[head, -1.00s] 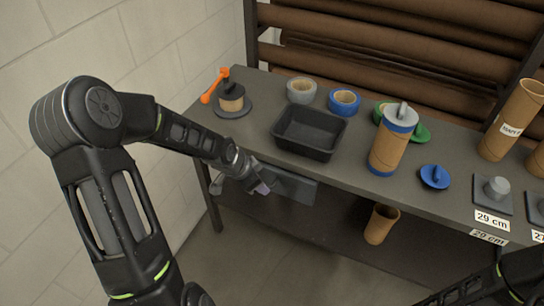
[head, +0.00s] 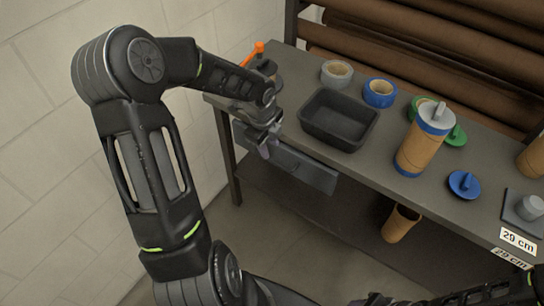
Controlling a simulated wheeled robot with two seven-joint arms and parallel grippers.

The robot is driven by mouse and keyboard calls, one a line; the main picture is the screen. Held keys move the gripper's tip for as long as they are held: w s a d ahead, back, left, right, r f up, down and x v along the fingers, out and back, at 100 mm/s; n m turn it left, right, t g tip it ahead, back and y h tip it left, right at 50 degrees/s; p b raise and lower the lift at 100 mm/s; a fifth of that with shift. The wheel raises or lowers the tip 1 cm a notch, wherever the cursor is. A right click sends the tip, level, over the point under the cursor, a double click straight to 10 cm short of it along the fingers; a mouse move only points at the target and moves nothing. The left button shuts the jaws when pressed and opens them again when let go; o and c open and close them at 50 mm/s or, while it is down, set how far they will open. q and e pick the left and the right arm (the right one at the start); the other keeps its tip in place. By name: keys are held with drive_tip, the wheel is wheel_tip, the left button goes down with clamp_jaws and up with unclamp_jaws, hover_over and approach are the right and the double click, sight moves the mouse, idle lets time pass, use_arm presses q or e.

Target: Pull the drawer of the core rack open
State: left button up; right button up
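The drawer (head: 308,172) is a dark grey front under the near edge of the grey workbench (head: 365,175), at the left end. It looks close to the bench edge; I cannot tell whether it stands slightly out. My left gripper (head: 267,146) is at the drawer front, left of its middle, pointing down. My arm hides part of the front and any handle there. I cannot tell whether the fingers are open or shut, or whether they touch the drawer. My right gripper is out of view; only part of that arm shows at the bottom right.
On the bench stand a black tray (head: 340,119), grey tape (head: 336,73), blue tape (head: 380,92), a capped cardboard tube (head: 424,140), a blue cap (head: 464,184) and an orange-handled tool (head: 252,52). Another tube (head: 400,224) stands below. The floor before the drawer is clear.

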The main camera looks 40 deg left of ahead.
sight(273, 160)
use_arm(q)
drive_tip(key=f, duration=0.3)
drive_tip(key=w+f, duration=0.1)
drive_tip(key=f, duration=0.3)
drive_tip(key=shift+w, duration=0.15)
clamp_jaws()
idle(1.2)
